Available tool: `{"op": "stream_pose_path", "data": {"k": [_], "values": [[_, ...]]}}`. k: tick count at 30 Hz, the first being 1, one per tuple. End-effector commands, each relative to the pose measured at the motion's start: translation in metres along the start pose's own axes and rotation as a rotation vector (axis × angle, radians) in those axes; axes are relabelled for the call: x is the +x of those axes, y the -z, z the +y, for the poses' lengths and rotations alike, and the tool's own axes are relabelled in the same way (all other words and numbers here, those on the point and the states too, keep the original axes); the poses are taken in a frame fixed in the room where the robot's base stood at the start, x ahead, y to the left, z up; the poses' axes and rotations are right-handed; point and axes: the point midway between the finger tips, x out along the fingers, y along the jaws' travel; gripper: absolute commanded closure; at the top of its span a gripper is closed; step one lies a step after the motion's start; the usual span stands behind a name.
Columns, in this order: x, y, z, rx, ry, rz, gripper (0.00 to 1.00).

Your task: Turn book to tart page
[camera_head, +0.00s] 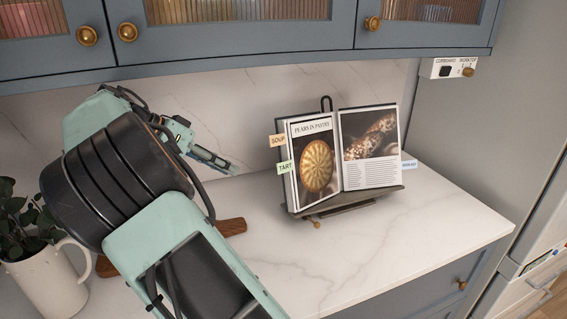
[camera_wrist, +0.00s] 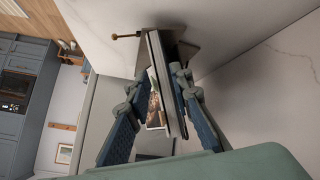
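The recipe book (camera_head: 343,150) stands open on a dark stand (camera_head: 345,203) on the worktop. Its left page is headed "PEARS IN PASTRY" and shows a round tart; its right page has a food photo above text. A "SOUP" tab (camera_head: 278,141) and a green "TART" tab (camera_head: 286,167) stick out at the left edge. A blue tab (camera_head: 409,164) sticks out at the right; its word is too small to read. My gripper (camera_head: 234,170) is left of the book, apart from it in the head view. In the wrist view my gripper (camera_wrist: 155,88) has its fingers spread, with the book (camera_wrist: 162,85) seen edge-on between them.
A white jug (camera_head: 48,283) with a leafy plant stands at the left, by a wooden board (camera_head: 231,227) under my arm. Blue wall cupboards (camera_head: 230,45) hang above. A switch panel (camera_head: 453,68) is at the upper right. The worktop right and front of the stand is clear.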

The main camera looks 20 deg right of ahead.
Motion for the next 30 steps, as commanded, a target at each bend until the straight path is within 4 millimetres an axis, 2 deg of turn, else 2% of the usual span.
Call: {"op": "stream_pose_path", "data": {"k": [16,22,30], "values": [[0.085,0.07,0.035,0.002,-0.004,-0.001,0.8],[0.117,0.068,0.033,-0.001,-0.003,-0.001,0.8],[0.133,0.067,0.033,-0.001,-0.002,0.0,0.8]]}}
